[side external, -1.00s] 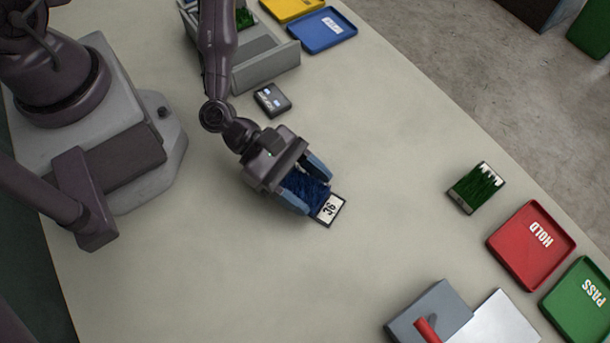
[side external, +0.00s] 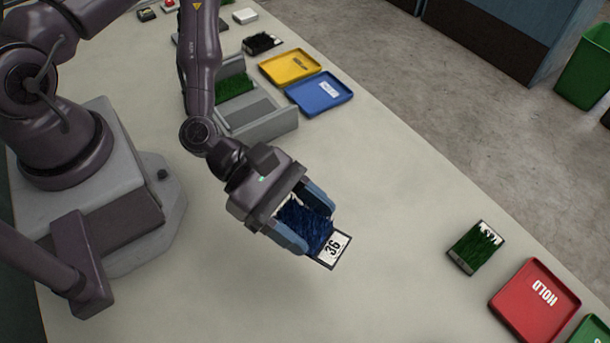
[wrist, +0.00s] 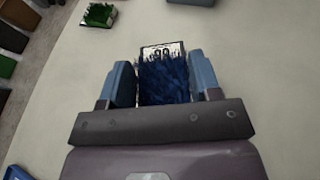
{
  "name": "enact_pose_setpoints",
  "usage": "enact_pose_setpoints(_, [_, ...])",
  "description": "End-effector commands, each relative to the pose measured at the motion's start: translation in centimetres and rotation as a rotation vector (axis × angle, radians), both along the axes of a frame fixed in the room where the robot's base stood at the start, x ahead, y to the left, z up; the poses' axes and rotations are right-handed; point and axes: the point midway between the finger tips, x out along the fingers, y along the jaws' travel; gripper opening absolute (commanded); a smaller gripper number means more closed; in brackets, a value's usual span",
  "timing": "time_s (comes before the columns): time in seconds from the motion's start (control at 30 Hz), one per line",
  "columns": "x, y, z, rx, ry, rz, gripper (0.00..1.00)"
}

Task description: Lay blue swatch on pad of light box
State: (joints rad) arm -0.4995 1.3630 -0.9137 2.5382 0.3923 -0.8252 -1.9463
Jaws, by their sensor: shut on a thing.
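The blue swatch (side external: 306,222) is a dark blue tufted piece on a dark-edged backing with a white label reading 36. My gripper (side external: 312,226) is shut on it, with a blue finger along each side and the label end sticking out past the fingertips. In the wrist view the swatch (wrist: 163,80) sits between the fingers of my gripper (wrist: 163,76), label end away from the palm. It appears to be held over bare table, but its height is hard to tell.
A green swatch (side external: 475,248) lies at right, near the red HOLD tray (side external: 535,300) and a partly cut-off green tray (side external: 592,333). Yellow (side external: 290,66) and blue (side external: 320,92) trays and a grey divided holder (side external: 270,125) stand farther back. The middle of the table is clear.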

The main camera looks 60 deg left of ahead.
Motion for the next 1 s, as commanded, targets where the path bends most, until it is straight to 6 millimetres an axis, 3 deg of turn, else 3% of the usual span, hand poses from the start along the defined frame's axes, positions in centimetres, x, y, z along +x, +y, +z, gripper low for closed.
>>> enact_pose_setpoints(0.23, [0.8,0.4,-0.4,0.001,0.001,0.088,0.32])
enact_pose_setpoints(0.47, [7.0,4.3,0.1,0.002,-0.007,0.378,0.32])
enact_pose_setpoints(0.57, [10.4,7.2,1.2,0.001,-0.011,0.536,0.32])
enact_pose_setpoints(0.7, [15.3,12.9,3.9,0.0,-0.016,0.791,0.32])
enact_pose_setpoints(0.8, [17.8,17.1,6.3,-0.001,-0.015,0.951,0.32])
enact_pose_setpoints(1.0, [20.1,23.1,10.2,-0.001,-0.009,1.132,0.32])
